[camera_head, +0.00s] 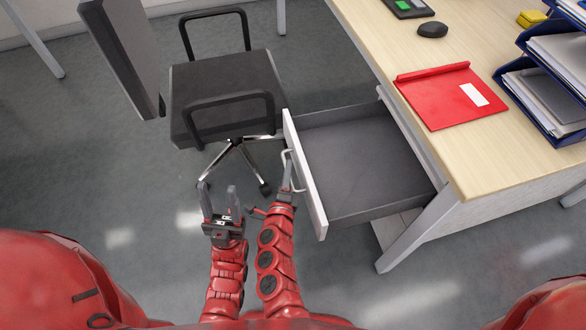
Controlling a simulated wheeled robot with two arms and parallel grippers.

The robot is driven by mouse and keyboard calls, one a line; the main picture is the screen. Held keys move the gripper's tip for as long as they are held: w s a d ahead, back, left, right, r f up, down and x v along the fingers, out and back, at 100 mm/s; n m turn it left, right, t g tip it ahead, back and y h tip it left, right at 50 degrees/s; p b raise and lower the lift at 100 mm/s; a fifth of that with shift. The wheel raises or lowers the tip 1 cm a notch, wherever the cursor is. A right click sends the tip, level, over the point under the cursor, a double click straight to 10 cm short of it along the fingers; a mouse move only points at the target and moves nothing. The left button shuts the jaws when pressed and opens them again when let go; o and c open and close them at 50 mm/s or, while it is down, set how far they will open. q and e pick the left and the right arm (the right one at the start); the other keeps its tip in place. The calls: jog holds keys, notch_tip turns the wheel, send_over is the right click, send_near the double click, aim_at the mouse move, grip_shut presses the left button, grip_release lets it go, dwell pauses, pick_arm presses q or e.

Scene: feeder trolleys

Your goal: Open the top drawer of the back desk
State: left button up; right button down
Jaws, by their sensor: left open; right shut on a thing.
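The drawer (365,165) of the desk (465,150) is pulled out, and its empty dark grey inside shows. Its white front panel (308,185) faces left and carries a pale metal handle (290,168). My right gripper (287,178) is shut on the handle at the drawer front. My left gripper (219,197) is open and empty, to the left of the right one, over the floor. The parts of the desk below the drawer are mostly hidden.
An office chair (225,80) stands close to the left of the drawer. A red folder (440,95), a black mouse (432,30) and blue letter trays (545,80) lie on the desktop. A desk leg (415,230) stands right of the drawer. Grey floor is clear at the lower right.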

dwell(0.3)
jog(key=c, duration=0.9)
grip_release()
jog(key=shift+s, duration=0.1)
